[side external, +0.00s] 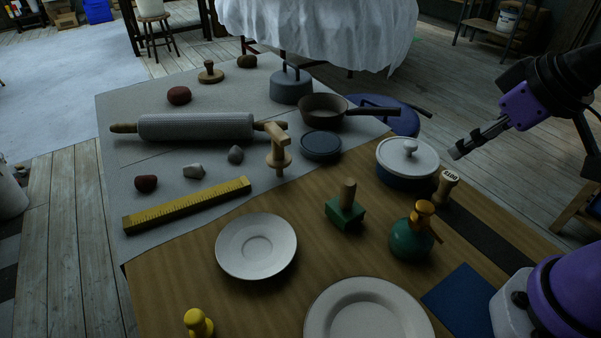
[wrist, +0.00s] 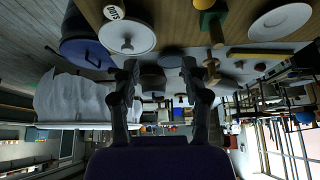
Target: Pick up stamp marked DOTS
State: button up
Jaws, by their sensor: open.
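The stamp marked DOTS (side external: 446,184) stands upright on the wooden table, right of the white-lidded blue pot (side external: 405,174). Its pale round top carries dark lettering. In the wrist view the lettered stamp top (wrist: 113,12) is at the upper edge, beside the pot's white lid (wrist: 127,36). My gripper (side external: 463,149) is up and to the right of the stamp in the side view, apart from it. The wrist view shows its fingers (wrist: 158,82) spread with nothing held between them. The stamp's lower part is partly hidden in the wrist view.
A green bottle with an orange top (side external: 411,238) and a green block stamp (side external: 346,213) stand left of the stamp. A dark strip (side external: 488,232) lies to its right. White plates (side external: 256,246), a rolling pin (side external: 195,127) and a pan (side external: 322,108) lie farther off.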

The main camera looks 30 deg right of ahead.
aim_at(451, 175)
jog(key=w+d+f+n+g, duration=0.1)
jog(key=d+n, duration=0.1)
jog(key=n, duration=0.1)
jog(key=w+d+f+n+g, duration=0.1)
jog(key=d+f+n+g, duration=0.1)
jog(key=n, duration=0.1)
jog(key=w+d+f+n+g, duration=0.2)
jog(key=n, duration=0.1)
jog(key=shift+d+f+n, duration=0.1)
jog(key=shift+d+n, duration=0.2)
jog(key=shift+d, duration=0.05)
jog(key=shift+n+g, duration=0.3)
jog(key=shift+n, duration=0.1)
jog(key=f, duration=0.5)
jog(key=shift+d+f, duration=0.2)
notch_tip(451, 175, down, 6)
jog(key=shift+w+r, duration=0.15)
jog(key=shift+r, duration=0.1)
jog(key=c, duration=0.8)
jog(key=shift+o, duration=0.2)
